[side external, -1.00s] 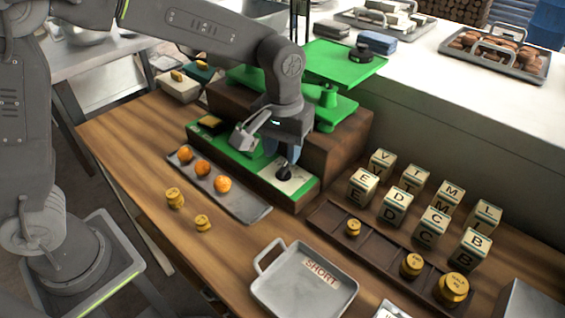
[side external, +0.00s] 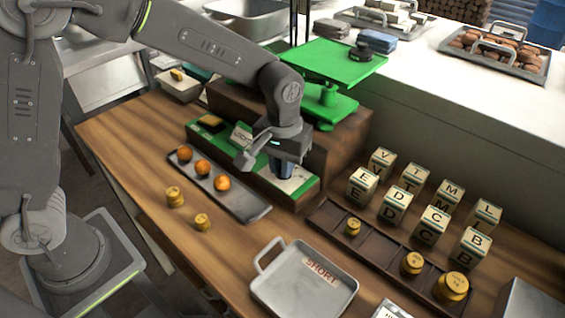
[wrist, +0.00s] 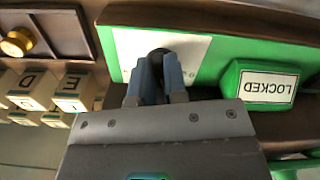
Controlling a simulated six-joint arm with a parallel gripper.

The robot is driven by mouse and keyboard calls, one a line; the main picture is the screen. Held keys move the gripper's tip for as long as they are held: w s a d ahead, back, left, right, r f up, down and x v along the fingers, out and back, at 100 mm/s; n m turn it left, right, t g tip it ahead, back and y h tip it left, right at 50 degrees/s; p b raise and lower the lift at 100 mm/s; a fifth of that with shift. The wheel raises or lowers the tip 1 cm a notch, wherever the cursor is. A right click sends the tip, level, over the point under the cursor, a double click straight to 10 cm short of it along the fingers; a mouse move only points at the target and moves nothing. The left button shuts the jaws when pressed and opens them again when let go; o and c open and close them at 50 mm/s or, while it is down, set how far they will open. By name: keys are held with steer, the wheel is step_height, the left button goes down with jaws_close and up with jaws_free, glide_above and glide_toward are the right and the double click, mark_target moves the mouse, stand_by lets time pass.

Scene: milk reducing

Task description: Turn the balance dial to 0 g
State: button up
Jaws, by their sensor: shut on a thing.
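The black balance dial (wrist: 158,57) sits on a white plate in the balance's green front panel (side external: 256,176). In the wrist view my gripper (wrist: 159,72) has its two blue-grey fingers on either side of the dial and is shut on it. In the side view my gripper (side external: 284,167) is down at the white plate (side external: 300,183) and hides the dial. The dial's pointer and scale marks are too covered to read. The green balance (side external: 328,101) stands on a brown stepped base behind.
A green block marked LOCKED (wrist: 268,86) is beside the dial. A grey tray (side external: 250,208) with several orange balls lies in front. Letter cubes (side external: 396,204) and a brown weight tray (side external: 385,255) stand to the right, a SHORT pan (side external: 300,292) nearer. Open wood lies left.

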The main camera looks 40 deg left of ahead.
jaws_close()
steer(key=shift+n, duration=0.8)
steer(key=o, duration=0.6)
jaws_free()
steer(key=shift+r, duration=0.15)
step_height(320, 180, up, 14)
steer(key=shift+f, duration=0.2)
